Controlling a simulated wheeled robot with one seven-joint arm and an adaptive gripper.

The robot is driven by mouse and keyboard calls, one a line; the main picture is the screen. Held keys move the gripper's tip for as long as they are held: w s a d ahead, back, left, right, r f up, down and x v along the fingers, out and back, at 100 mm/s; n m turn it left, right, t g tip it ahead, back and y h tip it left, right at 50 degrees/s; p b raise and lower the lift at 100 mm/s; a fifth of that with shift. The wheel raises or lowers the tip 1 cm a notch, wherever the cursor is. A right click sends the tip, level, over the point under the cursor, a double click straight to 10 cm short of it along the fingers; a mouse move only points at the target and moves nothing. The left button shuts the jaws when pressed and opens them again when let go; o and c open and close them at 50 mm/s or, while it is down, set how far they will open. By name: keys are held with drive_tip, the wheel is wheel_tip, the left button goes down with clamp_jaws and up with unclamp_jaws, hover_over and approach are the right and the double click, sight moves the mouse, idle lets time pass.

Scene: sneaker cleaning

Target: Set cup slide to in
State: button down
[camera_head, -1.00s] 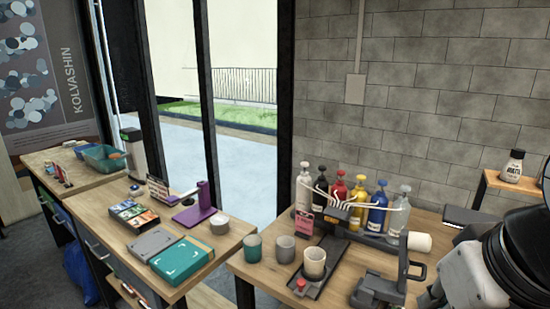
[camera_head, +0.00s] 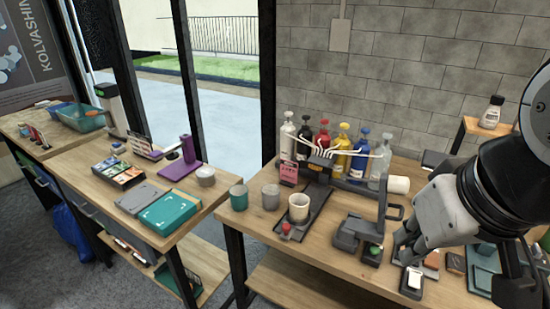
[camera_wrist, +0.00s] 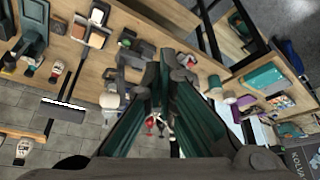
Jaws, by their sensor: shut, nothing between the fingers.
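The cup slide is a dark narrow tray (camera_head: 313,217) on the wooden table in the head view, with a red knob (camera_head: 287,228) at its near end. A cream cup (camera_head: 299,203) stands upright on it, near the foot of the dispenser (camera_head: 342,182) with its white spouts. My gripper (camera_wrist: 163,75) is shut and empty in the wrist view, its dark green fingers together in front of a tilted view of the room. In the head view my arm reaches in from the right, well right of the slide and apart from it. I cannot make out the slide clearly in the wrist view.
A teal cup (camera_head: 238,197) and a grey cup (camera_head: 270,196) stand left of the slide. A dark press-like stand (camera_head: 360,229) with a green button sits between the slide and my arm. Several pump bottles line the back. Some bare wood lies in front of the slide.

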idle(0.4)
drive_tip(key=c, duration=1.8)
unclamp_jaws()
drive_tip(key=shift+w, duration=0.2)
drive_tip(key=o, duration=0.4)
drive_tip(key=shift+n+g+h, duration=0.3)
drive_tip(key=shift+g, duration=0.3)
drive_tip(key=w, duration=0.2)
drive_tip(key=w+a+b, duration=0.1)
drive_tip(key=w, duration=0.5)
drive_tip(key=shift+w+a+b, duration=0.1)
drive_tip(key=shift+a+b, duration=0.15)
drive_tip(key=shift+b, duration=0.1)
drive_tip(key=shift+o, duration=0.2)
drive_tip(key=n+g+b, duration=0.2)
drive_tip(key=g+b, duration=0.2)
hover_over(287, 226)
wheel_tip(287, 226, down, 17)
wheel_tip(287, 226, down, 13)
drive_tip(key=shift+a+r, duration=0.1)
clamp_jaws()
